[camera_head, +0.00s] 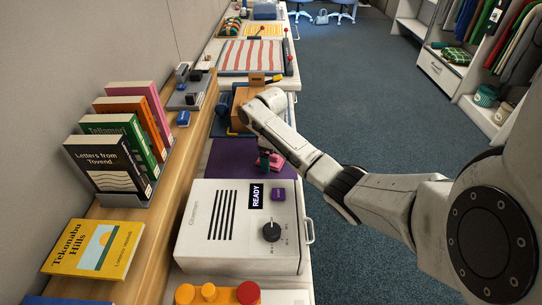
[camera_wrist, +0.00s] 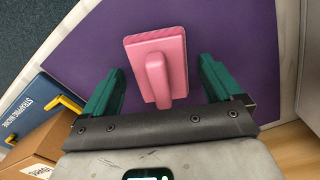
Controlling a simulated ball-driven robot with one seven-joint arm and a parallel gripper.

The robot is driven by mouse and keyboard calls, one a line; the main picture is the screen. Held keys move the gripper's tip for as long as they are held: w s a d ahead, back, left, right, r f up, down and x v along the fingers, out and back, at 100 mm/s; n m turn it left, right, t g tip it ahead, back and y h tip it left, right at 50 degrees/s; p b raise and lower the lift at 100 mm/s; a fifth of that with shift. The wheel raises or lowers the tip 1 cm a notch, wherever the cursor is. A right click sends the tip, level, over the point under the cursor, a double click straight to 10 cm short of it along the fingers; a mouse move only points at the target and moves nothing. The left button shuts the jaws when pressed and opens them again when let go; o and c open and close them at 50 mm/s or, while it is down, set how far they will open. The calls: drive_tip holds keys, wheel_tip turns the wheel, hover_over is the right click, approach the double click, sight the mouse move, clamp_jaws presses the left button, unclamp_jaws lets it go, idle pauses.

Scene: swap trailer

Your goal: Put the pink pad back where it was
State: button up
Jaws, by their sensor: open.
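The pink pad (camera_wrist: 157,50) is a flat pink block with a raised handle. It lies on the purple mat (camera_wrist: 225,35) in the wrist view. My gripper (camera_wrist: 160,85) is open, with its green fingers on either side of the pad's handle and apart from it. In the head view the pink pad (camera_head: 276,162) shows beside my gripper (camera_head: 264,160) on the purple mat (camera_head: 228,158), partly hidden by my arm.
A white machine (camera_head: 240,225) marked READY stands in front of the mat. A cardboard box (camera_wrist: 38,140) and a blue strapping machine (camera_wrist: 42,105) sit beyond it. Books (camera_head: 107,165) stand on the wooden shelf at left. The carpet (camera_head: 365,110) at right is clear.

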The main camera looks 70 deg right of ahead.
wheel_tip(320, 180, up, 12)
drive_tip(key=p, duration=0.2)
drive_tip(key=shift+r, duration=0.2)
drive_tip(key=shift+f, duration=0.1)
idle(0.4)
